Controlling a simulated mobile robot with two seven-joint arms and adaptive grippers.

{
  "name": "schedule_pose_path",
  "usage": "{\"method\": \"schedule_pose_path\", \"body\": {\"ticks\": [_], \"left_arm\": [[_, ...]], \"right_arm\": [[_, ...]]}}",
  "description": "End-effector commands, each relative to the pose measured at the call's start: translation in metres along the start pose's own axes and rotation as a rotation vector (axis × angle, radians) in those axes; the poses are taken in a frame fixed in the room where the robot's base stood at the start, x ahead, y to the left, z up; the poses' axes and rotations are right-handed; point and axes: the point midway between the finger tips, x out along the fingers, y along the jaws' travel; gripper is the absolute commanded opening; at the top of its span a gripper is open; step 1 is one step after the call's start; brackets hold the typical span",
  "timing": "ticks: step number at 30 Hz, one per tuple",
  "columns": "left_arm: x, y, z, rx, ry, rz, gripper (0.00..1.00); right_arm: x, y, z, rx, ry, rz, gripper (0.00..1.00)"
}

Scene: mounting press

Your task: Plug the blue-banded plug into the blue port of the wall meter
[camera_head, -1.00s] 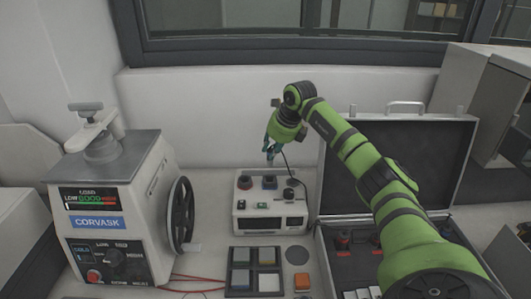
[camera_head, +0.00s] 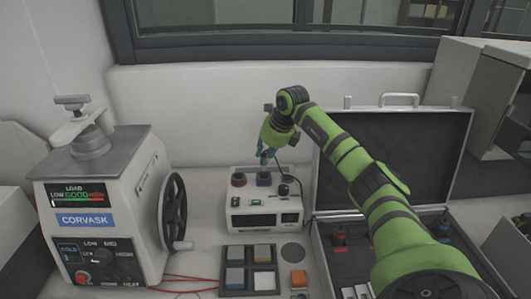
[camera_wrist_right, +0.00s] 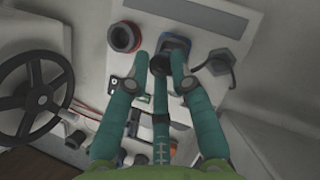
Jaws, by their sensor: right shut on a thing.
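My right gripper (camera_head: 263,160) is directly above the blue port, pointing down. In the right wrist view, its teal fingers (camera_wrist_right: 163,68) are shut around a dark plug (camera_wrist_right: 160,62) at the blue port (camera_wrist_right: 177,43). The fingers hide most of the plug, so its band and whether it is seated cannot be told. My left gripper is not in view.
A press (camera_head: 100,215) with a handwheel (camera_head: 174,212) stands left. An open case (camera_head: 408,125) with plugs stands right, under my right arm. A dark tray (camera_head: 248,268) of several blocks lies in front of the meter. A black cable (camera_head: 296,178) hangs beside the gripper.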

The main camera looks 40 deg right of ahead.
Motion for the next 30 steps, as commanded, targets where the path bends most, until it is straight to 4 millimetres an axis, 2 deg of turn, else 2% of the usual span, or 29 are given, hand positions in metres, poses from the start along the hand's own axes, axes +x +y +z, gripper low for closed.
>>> {"method": "schedule_pose_path", "body": {"ticks": [30], "left_arm": [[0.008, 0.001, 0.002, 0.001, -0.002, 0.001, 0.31]], "right_arm": [[0.017, 0.0, -0.008, 0.0, 0.0, 0.0, 0.0]]}}
